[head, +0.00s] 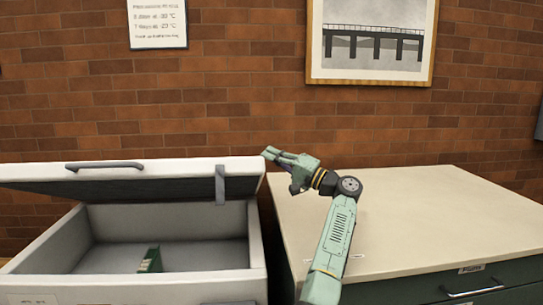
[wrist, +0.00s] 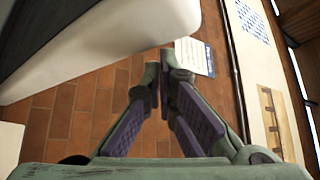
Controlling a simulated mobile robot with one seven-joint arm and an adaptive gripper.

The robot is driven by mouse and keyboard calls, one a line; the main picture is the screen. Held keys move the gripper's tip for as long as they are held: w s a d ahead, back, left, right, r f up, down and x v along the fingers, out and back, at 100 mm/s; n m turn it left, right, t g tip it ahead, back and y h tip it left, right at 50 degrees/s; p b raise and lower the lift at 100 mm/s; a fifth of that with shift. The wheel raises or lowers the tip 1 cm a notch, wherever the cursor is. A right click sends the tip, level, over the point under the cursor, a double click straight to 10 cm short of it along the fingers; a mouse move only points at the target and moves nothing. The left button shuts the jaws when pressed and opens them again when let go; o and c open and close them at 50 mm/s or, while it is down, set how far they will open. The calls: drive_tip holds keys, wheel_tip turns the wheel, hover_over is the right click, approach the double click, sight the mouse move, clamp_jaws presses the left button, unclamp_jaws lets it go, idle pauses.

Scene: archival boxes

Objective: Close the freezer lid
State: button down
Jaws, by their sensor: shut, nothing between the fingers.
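The freezer (head: 258,238) is a white chest at the left in the head view. Its lid (head: 160,167) is raised only partway, tilted low over the open top, with a dark underside and a grey handle (head: 105,165) on its outer face. My gripper (head: 268,152) is shut and empty beside the lid's right end, near its upper corner; I cannot tell whether it touches. In the wrist view, the closed fingertips (wrist: 166,60) lie close to the white rounded edge of the lid (wrist: 140,40).
A green object (head: 150,261) lies inside the freezer. A cabinet with a pale top (head: 430,215) and dark green drawers stands at the right, its top mostly clear. A brick wall with a framed picture (head: 371,42) and a notice (head: 158,23) is behind.

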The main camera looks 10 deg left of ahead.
drive_tip(key=v, duration=1.2)
drive_tip(key=shift+w, duration=0.1)
